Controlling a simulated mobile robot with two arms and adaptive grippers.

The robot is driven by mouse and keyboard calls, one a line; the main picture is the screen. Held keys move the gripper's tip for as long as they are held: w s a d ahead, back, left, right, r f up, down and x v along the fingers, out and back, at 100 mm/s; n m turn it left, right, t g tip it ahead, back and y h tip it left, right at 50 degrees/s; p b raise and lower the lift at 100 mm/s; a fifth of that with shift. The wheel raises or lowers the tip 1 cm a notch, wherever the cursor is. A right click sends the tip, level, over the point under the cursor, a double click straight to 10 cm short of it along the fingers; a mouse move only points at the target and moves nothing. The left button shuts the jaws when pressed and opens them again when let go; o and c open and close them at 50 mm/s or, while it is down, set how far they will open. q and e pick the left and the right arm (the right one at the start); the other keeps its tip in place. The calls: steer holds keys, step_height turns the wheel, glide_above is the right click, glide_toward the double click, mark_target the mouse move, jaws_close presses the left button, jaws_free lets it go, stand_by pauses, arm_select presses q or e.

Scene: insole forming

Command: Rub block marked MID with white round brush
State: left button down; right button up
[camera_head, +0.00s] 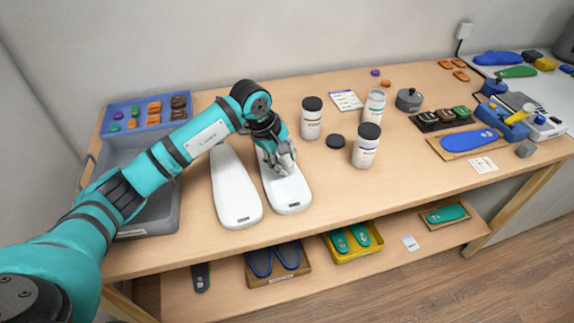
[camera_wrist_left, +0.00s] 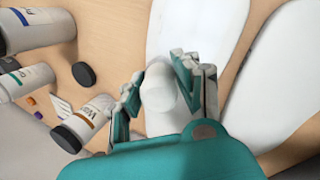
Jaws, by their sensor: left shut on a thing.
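Two long white foot-shaped blocks lie side by side on the table: a left one (camera_head: 236,190) and a right one (camera_head: 288,193). Each has a small dark label at its near end, too small to read, so I cannot tell which is marked MID. My left gripper (camera_head: 281,163) is over the right block. In the left wrist view my left gripper (camera_wrist_left: 162,86) is shut on a white rounded thing (camera_wrist_left: 162,92), which looks like the white round brush. It is over a white block (camera_wrist_left: 195,30); whether it touches is unclear. My right gripper is not in view.
Jars (camera_head: 311,120) (camera_head: 366,148) and a black lid (camera_head: 336,142) stand right of the blocks. A grey tray (camera_head: 160,218) and a blue tray (camera_head: 109,107) with small pieces are at left. A blue insole (camera_head: 470,141) lies at right. A lower shelf (camera_head: 320,285) holds insoles.

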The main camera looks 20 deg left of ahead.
arm_select(q)
steer(key=r, duration=0.1)
steer(key=r+p, duration=0.1)
steer(key=r, duration=0.1)
steer(key=shift+s+d+r, duration=0.1)
steer(key=shift+s+d, duration=0.1)
steer(key=shift+s, duration=0.2)
steer(key=shift+w+a+r+p, duration=0.1)
steer(key=shift+r+p, duration=0.15)
steer(key=shift+r, duration=0.25)
steer(key=shift+w+a+r+p, duration=0.1)
steer(key=shift+r+p, duration=0.1)
steer(key=shift+r, duration=0.25)
steer(key=shift+s+d+r, duration=0.15)
steer(key=shift+d+r, duration=0.05)
steer(key=shift+r, duration=0.4)
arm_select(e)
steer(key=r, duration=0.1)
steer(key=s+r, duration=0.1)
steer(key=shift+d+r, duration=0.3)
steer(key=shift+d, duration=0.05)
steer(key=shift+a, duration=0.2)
